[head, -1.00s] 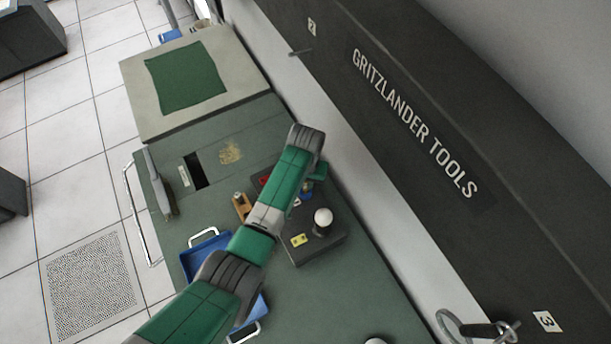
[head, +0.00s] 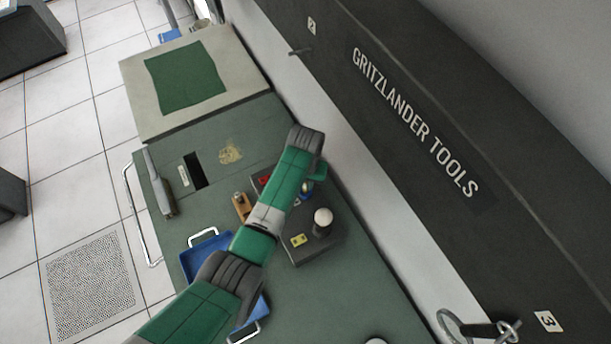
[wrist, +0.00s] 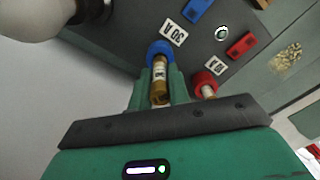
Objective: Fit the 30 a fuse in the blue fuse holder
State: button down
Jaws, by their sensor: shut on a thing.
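The 30 A fuse (wrist: 159,82), an amber tube with a pale label, is between the green fingers of my gripper (wrist: 160,92) in the wrist view. My gripper is shut on it. The far end of the fuse meets the blue ring of the blue fuse holder (wrist: 160,50), beside the "30 A" label (wrist: 173,32). I cannot tell how deep the fuse sits in the ring. In the head view, the blue holder (head: 307,187) shows beside my wrist, and my arm hides most of the gripper.
A red fuse holder (wrist: 203,79) with a "10 A" label (wrist: 216,65) is close on the right. A white ball (head: 323,216) stands on the dark box (head: 312,248). A blue tray (head: 192,262) lies under my arm. A wooden block (head: 241,206) is left of the box.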

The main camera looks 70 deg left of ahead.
aim_at(306, 186)
jog(key=shift+f+b, duration=0.85)
jog(key=shift+f, duration=0.4)
jog(key=shift+f, duration=0.1)
jog(key=shift+f+b, duration=0.3)
jog(key=shift+f, duration=0.05)
jog(key=c, duration=0.8)
grip_release()
jog(key=shift+r, duration=0.15)
jog(key=shift+o, duration=0.2)
notch_tip(306, 186, up, 6)
jog(key=p, duration=0.6)
